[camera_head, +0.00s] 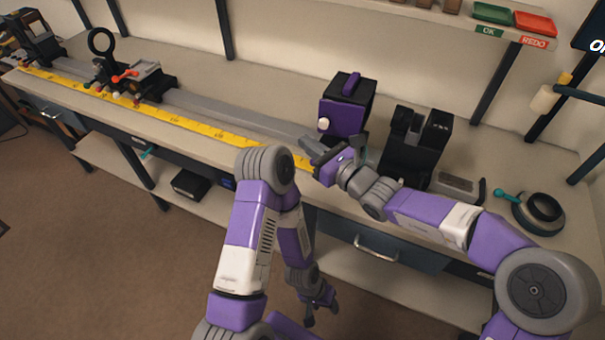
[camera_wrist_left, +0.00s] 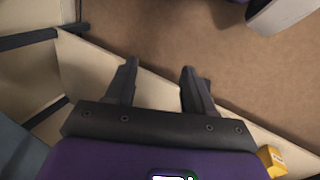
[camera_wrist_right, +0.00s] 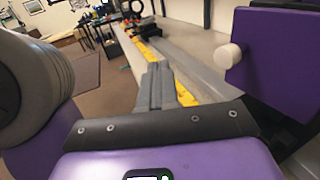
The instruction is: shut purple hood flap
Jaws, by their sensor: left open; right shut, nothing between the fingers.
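The purple hood flap (camera_head: 341,119) is a flat panel with a white knob (camera_head: 323,124), on the front of a dark hood with a purple handle on top. The flap (camera_wrist_right: 270,58) is large at the right of the right wrist view, its knob (camera_wrist_right: 228,57) on its left side. I cannot tell how far the flap stands open. My right gripper (camera_head: 308,144) is shut and empty, in front of and below the flap; its fingers (camera_wrist_right: 156,88) point along the bench, left of the knob and apart from it. My left gripper (camera_head: 320,306) is open and empty, low in front of the bench.
A rail and yellow ruler (camera_head: 150,107) run along the bench, with a carriage and ring (camera_head: 101,43) at the left. A black device (camera_head: 415,150) stands right of the hood. A drawer handle (camera_head: 376,249) juts from the bench front. Bare benchtop lies behind the rail.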

